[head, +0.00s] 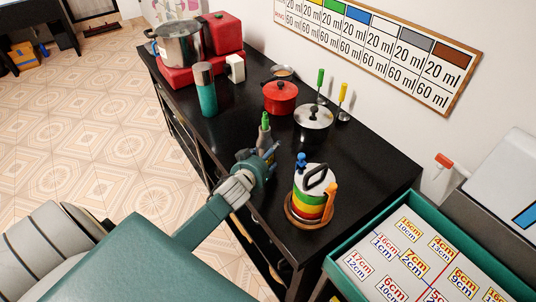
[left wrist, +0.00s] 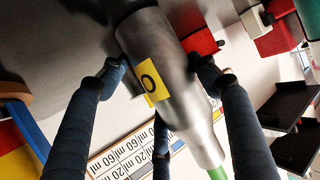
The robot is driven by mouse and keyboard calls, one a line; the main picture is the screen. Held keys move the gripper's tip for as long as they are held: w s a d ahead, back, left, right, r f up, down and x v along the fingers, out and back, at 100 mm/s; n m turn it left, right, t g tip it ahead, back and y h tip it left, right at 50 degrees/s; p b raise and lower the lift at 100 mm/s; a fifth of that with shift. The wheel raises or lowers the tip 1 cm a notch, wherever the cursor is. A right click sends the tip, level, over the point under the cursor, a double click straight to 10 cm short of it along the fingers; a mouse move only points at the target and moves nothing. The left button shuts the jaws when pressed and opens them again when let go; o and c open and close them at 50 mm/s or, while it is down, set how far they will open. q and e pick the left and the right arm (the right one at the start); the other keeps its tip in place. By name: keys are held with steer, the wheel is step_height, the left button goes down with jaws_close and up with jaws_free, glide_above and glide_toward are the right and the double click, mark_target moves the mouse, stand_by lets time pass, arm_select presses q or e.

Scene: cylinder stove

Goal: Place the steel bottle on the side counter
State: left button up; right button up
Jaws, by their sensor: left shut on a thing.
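The steel bottle (left wrist: 165,70) is grey metal with a yellow label marked 0 and a green tip. My left gripper (head: 268,158) is shut on it, with dark blue fingers on both sides in the left wrist view (left wrist: 155,75). In the head view the bottle's neck and green tip (head: 264,122) stick up above the gripper; its lower part is hidden. The bottle is over the black counter (head: 235,128), near its front edge. I cannot tell whether its base touches the top. My right gripper is not in view.
A colourful ringed canister (head: 312,190) stands right of the gripper. A green-rimmed tray (head: 345,258) with number cards is at lower right. Some bare counter lies around the gripper.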

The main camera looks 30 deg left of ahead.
arm_select(q)
steer(key=o, duration=1.2)
steer(key=shift+o, duration=0.2)
steer(key=b+v, duration=0.1)
steer(key=v, duration=1.1)
